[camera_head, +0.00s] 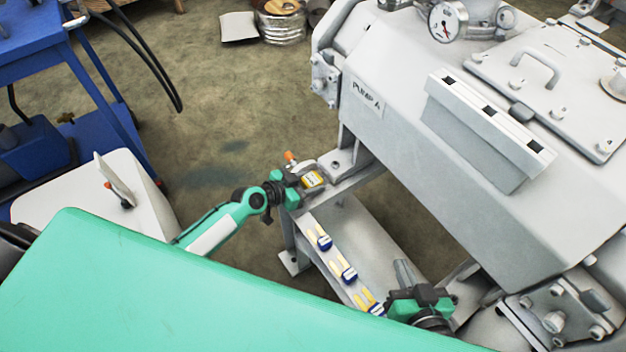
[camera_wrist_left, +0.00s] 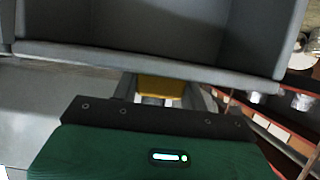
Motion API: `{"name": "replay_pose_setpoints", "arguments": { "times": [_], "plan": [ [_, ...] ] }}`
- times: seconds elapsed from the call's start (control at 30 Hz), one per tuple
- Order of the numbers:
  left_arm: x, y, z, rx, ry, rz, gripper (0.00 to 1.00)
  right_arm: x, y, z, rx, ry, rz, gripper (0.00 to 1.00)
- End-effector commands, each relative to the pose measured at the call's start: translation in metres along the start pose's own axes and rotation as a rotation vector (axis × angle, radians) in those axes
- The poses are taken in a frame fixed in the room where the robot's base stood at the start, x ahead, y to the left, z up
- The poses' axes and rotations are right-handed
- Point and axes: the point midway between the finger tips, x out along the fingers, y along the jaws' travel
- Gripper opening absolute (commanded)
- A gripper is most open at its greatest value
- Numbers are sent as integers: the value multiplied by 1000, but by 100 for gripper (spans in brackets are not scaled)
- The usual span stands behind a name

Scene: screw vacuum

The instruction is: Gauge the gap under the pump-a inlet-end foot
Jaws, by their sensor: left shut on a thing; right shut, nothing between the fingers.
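Pump A (camera_head: 430,130) is the large grey machine marked "PUMP A". Its near corner foot (camera_head: 337,163), with a bolt on it, sits on the grey frame; I cannot tell the gap under it. My left gripper (camera_head: 303,183) is at that corner, shut on a small yellow gauge (camera_head: 312,179). In the left wrist view the yellow gauge (camera_wrist_left: 160,89) is just below a grey edge; whether its tip is in the gap is hidden. My right gripper (camera_head: 424,298) is shut and empty, low beside the frame.
Three blue-and-yellow tools (camera_head: 346,270) lie in a row on the pale frame ledge (camera_head: 330,262) between my grippers. A blue cart (camera_head: 95,85) with a black hose stands at the left. The floor (camera_head: 225,110) between cart and pump is mostly clear.

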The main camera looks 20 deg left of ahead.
Motion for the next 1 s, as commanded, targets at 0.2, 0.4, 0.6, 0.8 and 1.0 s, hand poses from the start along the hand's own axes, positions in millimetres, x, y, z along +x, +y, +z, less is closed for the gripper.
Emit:
{"name": "replay_pose_setpoints", "arguments": {
  "times": [0.2,0.4,0.6,0.8,1.0],
  "plan": [
    [-8,0,5,1,-2,0,18,1,0,2,0,1,0,0],
    [-16,0,8,0,-2,0,18,2,1,4,0,1,0,0],
    [-23,0,11,0,-2,0,18,3,1,6,0,1,0,0],
    [-29,0,13,0,-1,1,18,3,2,8,0,1,0,0],
    [-30,0,13,0,-1,1,18,3,2,8,0,1,0,0]
  ]
}}
